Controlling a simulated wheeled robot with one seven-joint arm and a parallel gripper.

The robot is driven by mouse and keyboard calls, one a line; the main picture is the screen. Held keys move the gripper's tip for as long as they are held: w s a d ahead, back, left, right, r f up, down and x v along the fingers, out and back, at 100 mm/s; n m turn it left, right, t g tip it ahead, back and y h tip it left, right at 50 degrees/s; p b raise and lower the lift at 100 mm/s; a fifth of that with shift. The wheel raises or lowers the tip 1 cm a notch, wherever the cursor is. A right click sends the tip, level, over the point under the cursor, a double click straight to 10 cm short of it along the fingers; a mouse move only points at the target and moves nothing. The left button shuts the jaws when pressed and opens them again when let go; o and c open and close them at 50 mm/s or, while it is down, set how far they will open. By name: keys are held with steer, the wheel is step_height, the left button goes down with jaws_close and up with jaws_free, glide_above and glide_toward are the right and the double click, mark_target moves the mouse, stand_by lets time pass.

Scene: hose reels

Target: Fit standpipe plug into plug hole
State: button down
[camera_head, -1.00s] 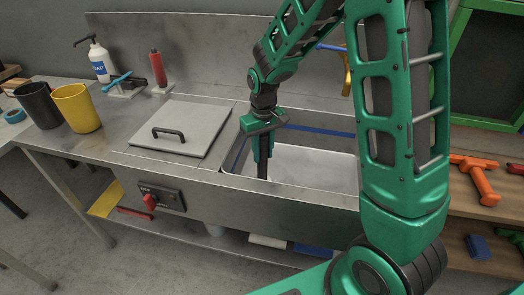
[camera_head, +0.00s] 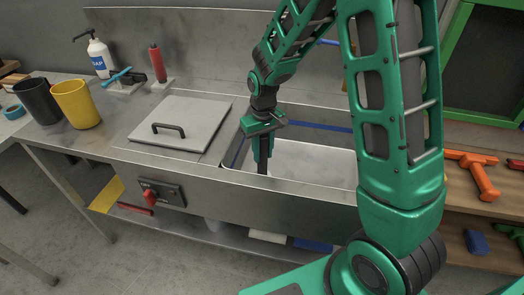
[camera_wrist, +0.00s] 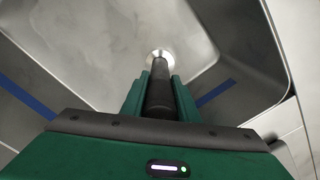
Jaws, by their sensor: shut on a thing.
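My gripper (camera_head: 263,148) is shut on the standpipe plug (camera_head: 263,168), a dark upright pipe, and holds it inside the sink basin (camera_head: 310,163). In the wrist view the standpipe plug (camera_wrist: 159,88) runs between my two green fingers (camera_wrist: 158,97) toward the basin floor. The plug hole (camera_wrist: 159,55) shows as a bright round ring at the pipe's far end. The pipe's tip overlaps the ring in this view. I cannot tell whether the tip is inside the hole or above it. In the head view the basin's front wall hides the hole and the lower pipe.
A grey lid with a black handle (camera_head: 180,125) covers the counter left of the basin. A yellow cup (camera_head: 76,104), black cup (camera_head: 37,101), soap bottle (camera_head: 99,57) and red bottle (camera_head: 157,65) stand further left. The basin walls closely surround my gripper.

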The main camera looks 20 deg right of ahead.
steer(key=shift+f, duration=0.3)
steer(key=c, duration=1.3)
jaws_free()
step_height(320, 180, up, 11)
steer(key=shift+f, duration=0.1)
steer(key=shift+d, duration=0.1)
steer(key=s+d+r+m, duration=0.2)
steer(key=s+d+r, duration=0.1)
steer(key=s+d, duration=0.4)
steer(key=s+d+r+m, duration=0.2)
steer(key=s+d+r, duration=0.1)
steer(key=s+d, duration=0.4)
steer(key=s+d+m, duration=0.3)
steer(key=s, duration=1.3)
steer(key=shift+m, duration=0.4)
